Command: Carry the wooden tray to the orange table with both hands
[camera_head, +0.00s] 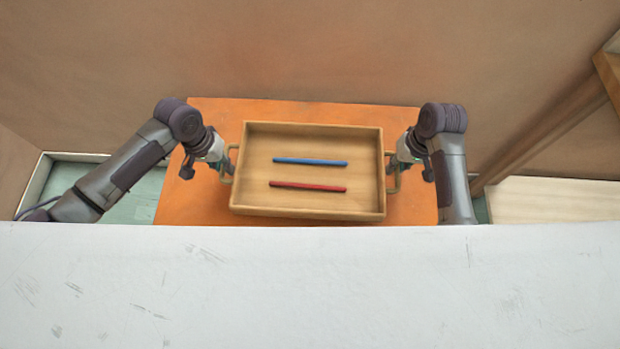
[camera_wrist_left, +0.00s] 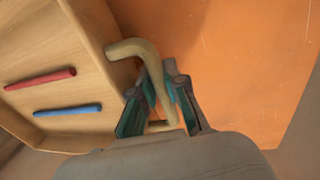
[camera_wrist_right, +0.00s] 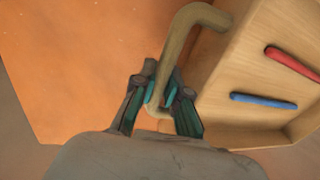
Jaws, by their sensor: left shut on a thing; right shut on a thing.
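The wooden tray (camera_head: 310,209) is level in the head view, seen over the orange table (camera_head: 290,108). A blue stick (camera_head: 310,161) and a red stick (camera_head: 307,186) lie inside it, apart from each other. My left gripper (camera_head: 228,166) is shut on the tray's left handle, which shows between the fingers in the left wrist view (camera_wrist_left: 155,85). My right gripper (camera_head: 395,165) is shut on the right handle, also seen in the right wrist view (camera_wrist_right: 170,75). I cannot tell whether the tray's underside touches the table.
A white surface (camera_head: 310,290) fills the front of the head view and hides the table's near edge. A brown wall (camera_head: 310,50) stands behind the table. A pale wooden surface (camera_head: 560,199) is at the right. Orange tabletop shows bare on both sides of the tray.

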